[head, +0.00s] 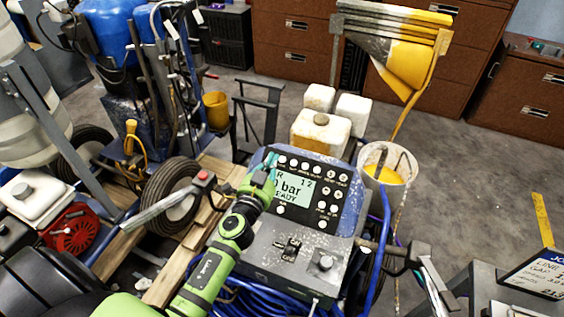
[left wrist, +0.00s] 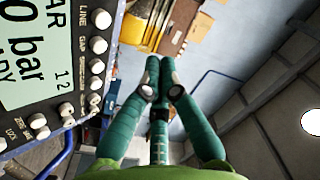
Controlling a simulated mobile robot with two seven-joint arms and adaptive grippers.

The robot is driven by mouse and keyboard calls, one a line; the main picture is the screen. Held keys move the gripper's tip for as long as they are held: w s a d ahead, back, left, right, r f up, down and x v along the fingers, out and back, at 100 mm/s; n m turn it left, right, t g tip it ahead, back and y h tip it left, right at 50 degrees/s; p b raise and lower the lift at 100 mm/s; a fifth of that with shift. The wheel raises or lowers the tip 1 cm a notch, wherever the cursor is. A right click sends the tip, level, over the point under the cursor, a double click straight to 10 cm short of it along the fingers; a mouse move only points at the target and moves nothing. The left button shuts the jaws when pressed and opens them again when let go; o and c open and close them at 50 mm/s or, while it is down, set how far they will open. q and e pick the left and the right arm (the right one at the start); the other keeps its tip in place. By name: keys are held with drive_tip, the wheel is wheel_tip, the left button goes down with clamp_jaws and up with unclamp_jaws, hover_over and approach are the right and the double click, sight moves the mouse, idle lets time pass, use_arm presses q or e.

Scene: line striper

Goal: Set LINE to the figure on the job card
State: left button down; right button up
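The striper's control panel (head: 303,190) has a pale screen (head: 294,191) reading "R 12", "0 bar" and "READY", partly covered. Knobs and buttons surround the screen. In the left wrist view the LINE knob (left wrist: 102,18) is white, with the GAP knob (left wrist: 98,45) below it. My left gripper (head: 268,163) is over the panel's upper left corner. Its teal fingers (left wrist: 160,68) are drawn together, with nothing seen between them; contact with the panel cannot be told. The job card (head: 540,274) is at the right edge, cut off; LINE and GAP rows show, but the LINE figure is not readable.
A handlebar grip (head: 205,181) stands left of my arm, another (head: 418,254) right of the panel. A white bucket (head: 388,165) and a stained canister (head: 320,136) stand behind the panel. Blue hose (head: 248,298) lies below it. Grey floor is open at right.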

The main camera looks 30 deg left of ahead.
sight(283, 160)
use_arm(q)
drive_tip(key=w+f+b, duration=0.1)
drive_tip(key=f, duration=0.1)
drive_tip(key=w+f+b, duration=0.2)
drive_tip(key=shift+w+a, duration=0.15)
drive_tip(key=shift+w, duration=0.15)
drive_tip(key=shift+w+f+b, duration=0.35)
drive_tip(key=shift+w+b, duration=0.2)
drive_tip(key=shift+b, duration=0.05)
drive_tip(key=shift+f, duration=0.1)
idle(0.7)
drive_tip(key=shift+w+f+b, duration=0.2)
drive_tip(key=shift+w+b, duration=0.1)
drive_tip(key=shift+b, duration=0.05)
drive_tip(key=shift+w+f+b, duration=0.3)
drive_tip(key=shift+b, duration=0.15)
idle(0.5)
drive_tip(key=shift+s+r, duration=0.1)
drive_tip(key=shift+r, duration=0.05)
drive_tip(key=shift+s+r+p, duration=0.45)
drive_tip(key=shift+s+p, duration=0.05)
drive_tip(key=shift+p, duration=0.2)
